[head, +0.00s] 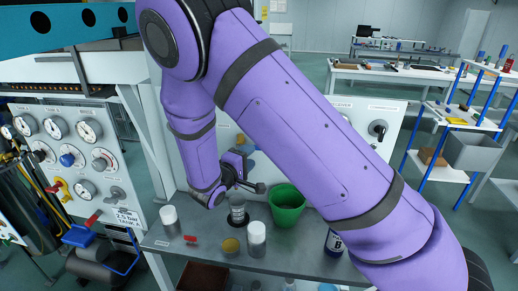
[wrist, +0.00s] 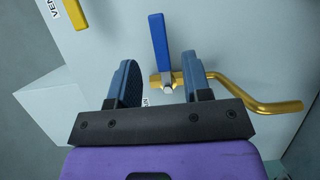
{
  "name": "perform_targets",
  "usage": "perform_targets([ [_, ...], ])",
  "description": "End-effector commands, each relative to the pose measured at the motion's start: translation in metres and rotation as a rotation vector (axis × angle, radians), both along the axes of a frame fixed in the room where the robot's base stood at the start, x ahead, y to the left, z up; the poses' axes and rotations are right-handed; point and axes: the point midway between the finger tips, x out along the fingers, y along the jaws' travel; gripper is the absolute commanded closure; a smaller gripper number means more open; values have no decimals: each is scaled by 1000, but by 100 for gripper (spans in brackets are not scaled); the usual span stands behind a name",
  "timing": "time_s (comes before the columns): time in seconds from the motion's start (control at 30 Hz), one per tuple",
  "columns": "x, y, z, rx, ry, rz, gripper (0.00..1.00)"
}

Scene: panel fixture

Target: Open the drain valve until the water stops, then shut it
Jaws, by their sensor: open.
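The wrist view shows a valve with a blue lever (wrist: 158,40), a brass body and a bent brass spout (wrist: 262,106) on a pale panel. I take this to be the drain valve; its label is mostly hidden. My gripper (wrist: 159,62) is open, one dark blue finger on each side of the lever's base. I cannot tell whether either finger touches it. No water shows at the spout. In the head view my gripper (head: 247,183) is left of a green bucket (head: 287,208); my arm covers much of the panel and the valve cannot be made out.
A yellow lever (wrist: 75,13) with a partly visible "VEN" label is at the wrist view's upper left. On the bench (head: 205,247) stand white-capped containers (head: 256,238), a yellow-topped tin (head: 231,246) and a bottle marked B (head: 335,242). A gauge panel (head: 62,140) is at left.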

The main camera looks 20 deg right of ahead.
Motion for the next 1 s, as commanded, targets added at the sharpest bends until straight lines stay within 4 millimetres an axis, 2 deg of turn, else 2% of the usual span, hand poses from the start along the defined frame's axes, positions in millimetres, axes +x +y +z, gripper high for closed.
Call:
perform_targets([
  [0.13, 16, -22, 0, 0, 0, -3, 55],
  [0.33, 32, -42, 0, -1, 1, -2, 55],
  [0.5, 37, -49, 0, -1, 1, 0, 55],
  [0.77, 38, -50, 0, -1, 1, 0, 55],
  [0.8, 38, -50, 0, -1, 1, 0, 58],
  [1.0, 38, -50, 0, -1, 1, 0, 100],
])
